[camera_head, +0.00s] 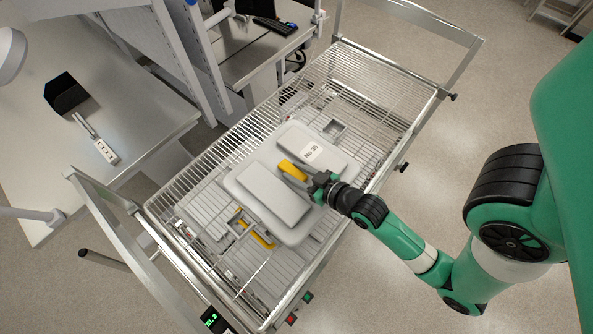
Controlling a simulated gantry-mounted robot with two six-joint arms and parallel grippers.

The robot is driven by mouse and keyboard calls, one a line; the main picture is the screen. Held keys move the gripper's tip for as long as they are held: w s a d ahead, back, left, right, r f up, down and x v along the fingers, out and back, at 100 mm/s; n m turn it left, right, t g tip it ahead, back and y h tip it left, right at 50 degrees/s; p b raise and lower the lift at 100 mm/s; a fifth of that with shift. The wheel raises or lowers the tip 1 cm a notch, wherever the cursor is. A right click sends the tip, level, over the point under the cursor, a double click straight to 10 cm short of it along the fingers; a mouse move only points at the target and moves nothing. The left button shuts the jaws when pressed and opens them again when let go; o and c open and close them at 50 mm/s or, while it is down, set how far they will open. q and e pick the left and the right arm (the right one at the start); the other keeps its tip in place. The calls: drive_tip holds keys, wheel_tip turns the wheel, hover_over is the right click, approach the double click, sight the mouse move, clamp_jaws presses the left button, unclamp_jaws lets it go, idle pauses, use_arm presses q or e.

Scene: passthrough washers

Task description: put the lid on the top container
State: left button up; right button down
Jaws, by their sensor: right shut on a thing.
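A light grey lid (273,194) with a raised rectangular middle is over the wire rack of the cart. My right gripper (302,181) is shut at the lid's upper right edge, next to a yellow piece (291,170). A second grey piece with a "No 35" label (311,152), seemingly the top container, lies just beyond the lid, partly hidden by it. I cannot tell whether the lid touches it. Another yellow piece (257,236) shows below the lid at the lower left. My left gripper is not in view.
The wire-basket cart (375,70) has metal rails and raised end frames. A grey worktable (120,110) with a black holder (67,94) and a power strip (106,151) stands at the left.

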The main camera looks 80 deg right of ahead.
drive_tip(key=shift+f, duration=0.2)
idle(0.3)
idle(0.3)
drive_tip(key=c, duration=0.5)
unclamp_jaws()
drive_tip(key=shift+o, duration=0.7)
drive_tip(key=shift+f, duration=0.2)
drive_tip(key=o, duration=0.3)
wheel_tip(320, 180, up, 3)
drive_tip(key=shift+f+p, duration=0.1)
drive_tip(key=shift+p, duration=1.1)
drive_tip(key=shift+r, duration=2.3)
